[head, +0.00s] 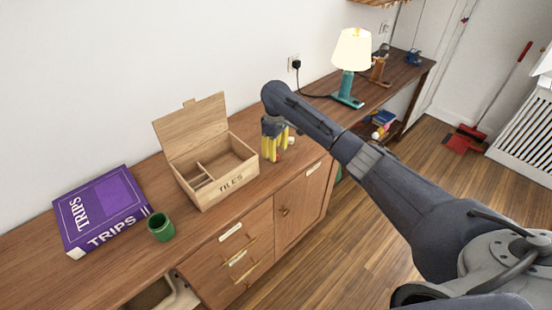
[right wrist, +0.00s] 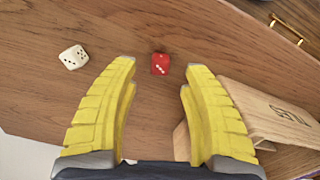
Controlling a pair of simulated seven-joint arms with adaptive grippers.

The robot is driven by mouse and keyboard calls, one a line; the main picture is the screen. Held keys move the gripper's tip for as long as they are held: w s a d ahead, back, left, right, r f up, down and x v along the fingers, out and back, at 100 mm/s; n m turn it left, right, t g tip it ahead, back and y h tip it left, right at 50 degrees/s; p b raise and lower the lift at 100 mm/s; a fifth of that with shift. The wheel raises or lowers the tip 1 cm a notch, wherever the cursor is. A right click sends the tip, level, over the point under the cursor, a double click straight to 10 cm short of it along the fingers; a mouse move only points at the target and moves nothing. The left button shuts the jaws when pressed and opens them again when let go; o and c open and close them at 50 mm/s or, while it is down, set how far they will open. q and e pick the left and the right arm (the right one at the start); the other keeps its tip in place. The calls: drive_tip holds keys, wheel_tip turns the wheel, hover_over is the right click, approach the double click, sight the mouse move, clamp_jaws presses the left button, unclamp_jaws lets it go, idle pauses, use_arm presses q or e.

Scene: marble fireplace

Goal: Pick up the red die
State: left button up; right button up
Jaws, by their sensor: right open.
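The red die (right wrist: 161,64) lies on the wooden cabinet top, between and slightly beyond the fingertips in the right wrist view. In the head view the yellow fingers mostly hide it. My right gripper (head: 271,153) points down over the cabinet top, to the right of the wooden box. Its yellow fingers are apart, with nothing held between them. My left gripper is not in view.
A white die (right wrist: 73,57) lies left of the red die in the right wrist view. The open wooden tile box (head: 232,190) stands close to the gripper. A green cup (head: 160,228), purple game box (head: 100,205) and teal lamp (head: 350,75) stand farther off.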

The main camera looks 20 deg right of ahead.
drive_tip(key=shift+f, duration=1.65)
drive_tip(key=shift+c, duration=0.4)
clamp_jaws()
